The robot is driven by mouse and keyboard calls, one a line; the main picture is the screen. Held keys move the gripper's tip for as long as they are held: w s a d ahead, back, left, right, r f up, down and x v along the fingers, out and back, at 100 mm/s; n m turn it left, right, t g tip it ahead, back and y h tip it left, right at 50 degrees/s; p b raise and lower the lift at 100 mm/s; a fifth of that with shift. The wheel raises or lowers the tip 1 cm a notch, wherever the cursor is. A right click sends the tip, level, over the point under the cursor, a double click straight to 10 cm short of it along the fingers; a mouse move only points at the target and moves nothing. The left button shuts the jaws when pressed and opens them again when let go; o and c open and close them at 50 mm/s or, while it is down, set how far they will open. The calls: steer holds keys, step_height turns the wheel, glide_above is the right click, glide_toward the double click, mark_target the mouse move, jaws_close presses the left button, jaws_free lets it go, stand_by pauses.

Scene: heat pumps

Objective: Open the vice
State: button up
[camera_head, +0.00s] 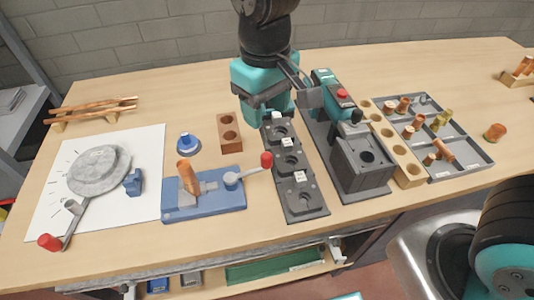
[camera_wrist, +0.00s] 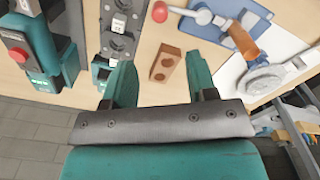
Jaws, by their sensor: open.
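The vice (camera_head: 230,199) has a blue base and a lever ending in a red knob (camera_head: 266,160), which points right and toward the back. A copper pipe (camera_head: 187,175) stands tilted in the vice, by its grey jaws. In the wrist view the vice (camera_wrist: 238,17) is at the top right, with its red knob (camera_wrist: 159,12) at the top middle. My gripper (camera_wrist: 159,72) is open and empty, its two teal fingers apart. In the head view it hangs behind the dark block row, behind and apart from the knob.
A brown two-hole block (camera_head: 229,133) and a blue round piece (camera_head: 188,143) lie behind the vice. The dark socket row (camera_head: 307,198) is right of it. A grey disc bender (camera_head: 99,170) on white paper is left. A teal machine (camera_head: 360,165) stands further right.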

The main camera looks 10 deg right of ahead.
mark_target(266, 155)
step_height(266, 155, down, 13)
steer(key=shift+f+p, duration=0.1)
steer(key=shift+p, duration=0.25)
jaws_close()
